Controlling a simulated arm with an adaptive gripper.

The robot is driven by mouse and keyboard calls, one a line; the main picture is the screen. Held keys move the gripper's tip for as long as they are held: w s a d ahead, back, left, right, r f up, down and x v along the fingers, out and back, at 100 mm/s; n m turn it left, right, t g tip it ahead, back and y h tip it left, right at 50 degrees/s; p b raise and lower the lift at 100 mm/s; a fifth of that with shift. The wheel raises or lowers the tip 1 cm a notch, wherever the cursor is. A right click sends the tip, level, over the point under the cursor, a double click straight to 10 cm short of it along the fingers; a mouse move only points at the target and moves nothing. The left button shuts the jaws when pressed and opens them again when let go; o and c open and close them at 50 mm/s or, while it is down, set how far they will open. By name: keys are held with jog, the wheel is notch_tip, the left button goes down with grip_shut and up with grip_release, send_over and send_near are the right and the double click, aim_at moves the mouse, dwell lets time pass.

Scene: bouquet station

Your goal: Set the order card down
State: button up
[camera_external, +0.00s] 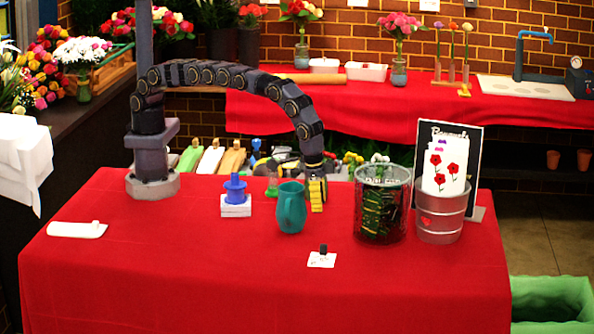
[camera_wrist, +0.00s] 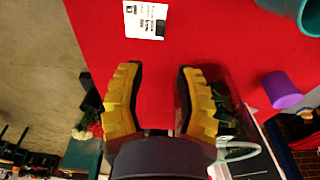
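The order card (camera_external: 321,260) appears to be the small white card lying flat on the red tablecloth near the front middle, with a small black upright piece on it. It also shows at the top of the wrist view (camera_wrist: 143,20), with dark print and the black piece at its right. My gripper (camera_external: 317,196) is above the table behind the card, between the teal jug and the glass vase. In the wrist view its yellow ridged fingers (camera_wrist: 160,70) are spread apart with only red cloth visible between them. The card is apart from the fingers.
A teal jug (camera_external: 291,208) stands left of my gripper. A glass vase (camera_external: 383,222) with dark green contents and a metal bucket (camera_external: 440,226) stand to the right. A blue object (camera_external: 235,188) is further left, and a white flat item (camera_external: 77,230) at far left. The front cloth is mostly clear.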

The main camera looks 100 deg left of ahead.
jog(key=shift+s+r, duration=0.1)
jog(key=shift+r, duration=0.45)
